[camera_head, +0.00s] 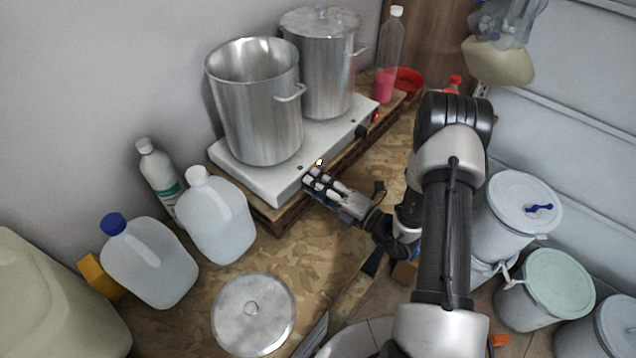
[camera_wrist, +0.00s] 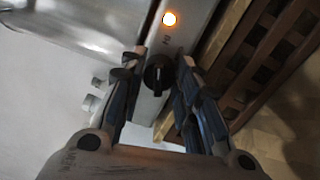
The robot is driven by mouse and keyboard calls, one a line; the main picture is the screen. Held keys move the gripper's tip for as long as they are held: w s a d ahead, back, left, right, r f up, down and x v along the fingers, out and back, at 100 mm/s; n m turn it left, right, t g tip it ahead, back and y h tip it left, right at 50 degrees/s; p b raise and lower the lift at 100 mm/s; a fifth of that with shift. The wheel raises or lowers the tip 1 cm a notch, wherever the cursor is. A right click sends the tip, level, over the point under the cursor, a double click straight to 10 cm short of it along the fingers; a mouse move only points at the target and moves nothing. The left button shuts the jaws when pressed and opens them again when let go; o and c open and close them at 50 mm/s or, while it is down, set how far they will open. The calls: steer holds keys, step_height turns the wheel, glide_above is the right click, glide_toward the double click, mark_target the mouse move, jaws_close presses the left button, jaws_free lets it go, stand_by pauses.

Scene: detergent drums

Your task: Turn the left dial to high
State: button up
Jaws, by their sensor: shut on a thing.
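The left dial (camera_wrist: 158,75) is a black knob on the front panel of the white double hot plate (camera_head: 270,185). In the wrist view it sits between the two fingers of my gripper (camera_wrist: 160,66), with its grip bar roughly upright in the picture. My gripper (camera_head: 313,181) is shut on this dial at the left front of the hot plate. In the head view the fingers hide the dial. A lit orange lamp (camera_wrist: 169,18) is beside the dial. The panel marks are too small to read surely.
The right dial (camera_head: 361,131) is farther along the panel, near a red lamp (camera_head: 376,118). An open pot (camera_head: 258,115) and a lidded pot (camera_head: 325,70) stand on the hot plate. Jugs (camera_head: 150,262) and a round lid (camera_head: 253,314) are on the board at left front.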

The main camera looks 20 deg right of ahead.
steer(key=o, duration=1.1)
steer(key=shift+c, duration=0.2)
steer(key=v, duration=1.2)
